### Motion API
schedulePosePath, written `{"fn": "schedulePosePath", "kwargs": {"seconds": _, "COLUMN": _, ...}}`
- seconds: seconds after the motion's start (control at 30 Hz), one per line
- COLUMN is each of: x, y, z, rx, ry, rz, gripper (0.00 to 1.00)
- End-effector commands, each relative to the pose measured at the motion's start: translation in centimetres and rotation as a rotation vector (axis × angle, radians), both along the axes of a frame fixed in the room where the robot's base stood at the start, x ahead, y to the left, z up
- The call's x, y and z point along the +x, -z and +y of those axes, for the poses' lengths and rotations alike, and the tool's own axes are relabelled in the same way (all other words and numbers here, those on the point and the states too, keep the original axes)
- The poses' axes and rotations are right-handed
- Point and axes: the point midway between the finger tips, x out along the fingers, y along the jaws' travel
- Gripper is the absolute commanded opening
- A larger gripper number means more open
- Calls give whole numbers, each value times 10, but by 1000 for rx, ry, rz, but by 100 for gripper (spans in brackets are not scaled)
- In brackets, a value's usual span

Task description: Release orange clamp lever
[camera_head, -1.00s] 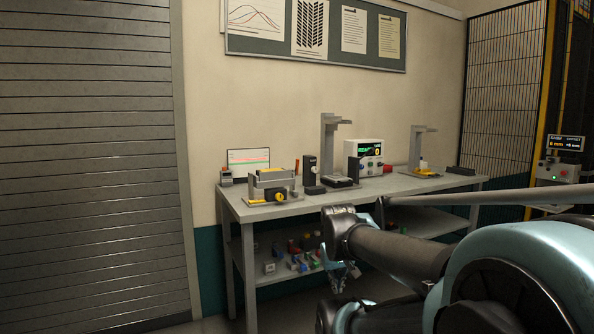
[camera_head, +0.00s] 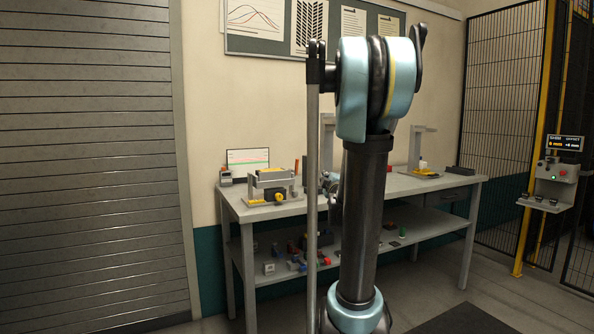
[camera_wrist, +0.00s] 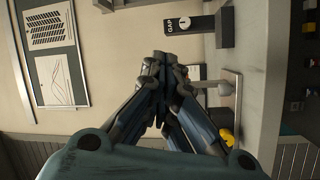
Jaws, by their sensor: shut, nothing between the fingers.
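The clamp fixture (camera_head: 269,185) sits at the left end of the bench, a grey block device with a yellow-orange strip on it and a yellow knob (camera_head: 279,197) at its front. A small upright orange piece (camera_head: 297,167) stands at its right end and looks like the lever. My gripper (camera_wrist: 163,60) is shut and empty in the wrist view, its fingertips together. The yellow knob (camera_wrist: 226,137) and a grey bar (camera_wrist: 233,95) of the fixture show beside the fingers. The fingers hide part of the fixture, and my arm mostly hides the gripper in the head view.
A black gauge block (camera_wrist: 190,23) marked GAP stands close to the fingertips. The bench (camera_head: 236,208) has a lower shelf with several small coloured parts. A screen (camera_head: 247,160) stands behind the fixture. A grey stand (camera_head: 417,150) is further right.

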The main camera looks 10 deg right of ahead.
Motion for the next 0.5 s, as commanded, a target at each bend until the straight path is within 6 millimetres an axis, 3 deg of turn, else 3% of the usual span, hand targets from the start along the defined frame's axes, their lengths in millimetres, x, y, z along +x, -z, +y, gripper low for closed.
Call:
{"fn": "schedulePosePath", "kwargs": {"seconds": 0.2, "x": 28, "y": 1, "z": 33, "rx": -219, "ry": -185, "rz": -95, "gripper": 0}}
{"fn": "schedulePosePath", "kwargs": {"seconds": 0.5, "x": 38, "y": 12, "z": 55, "rx": -339, "ry": -302, "rz": -135, "gripper": 0}}
